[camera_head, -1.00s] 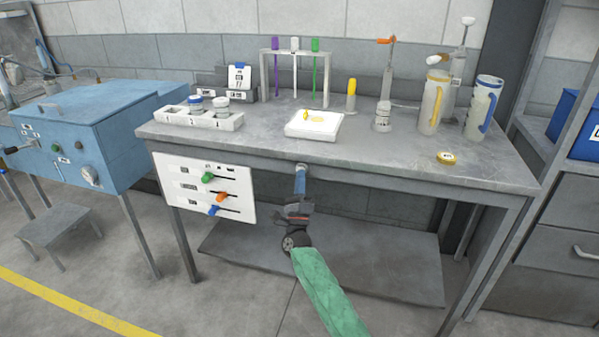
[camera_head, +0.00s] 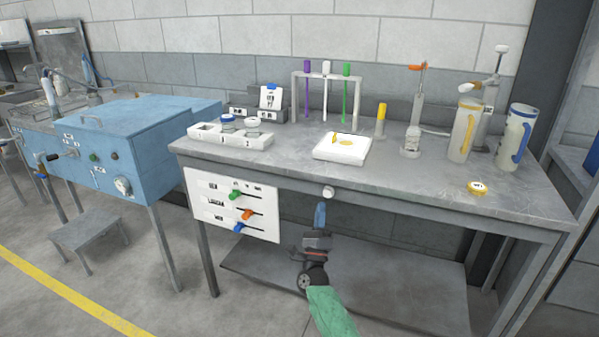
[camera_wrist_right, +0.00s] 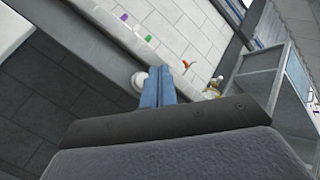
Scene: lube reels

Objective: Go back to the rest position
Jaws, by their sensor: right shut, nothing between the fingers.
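My right gripper (camera_head: 320,208) is in front of the workbench, below its front edge. Its blue fingers are together with nothing between them. In the right wrist view the shut blue fingers (camera_wrist_right: 158,86) point toward the bench front. A round white knob (camera_head: 328,192) on the bench's front edge is just above the fingertips in the head view. The knob also shows in the right wrist view (camera_wrist_right: 139,80), beside the fingers; I cannot tell whether they touch. My left gripper is in neither view.
The grey workbench (camera_head: 420,190) holds a white tray (camera_head: 342,147), a rack of coloured rods (camera_head: 327,75), jars in a holder (camera_head: 230,137) and pitchers (camera_head: 463,128). A panel with coloured sliders (camera_head: 232,204) hangs at its front left. A blue cabinet (camera_head: 100,140) stands at left.

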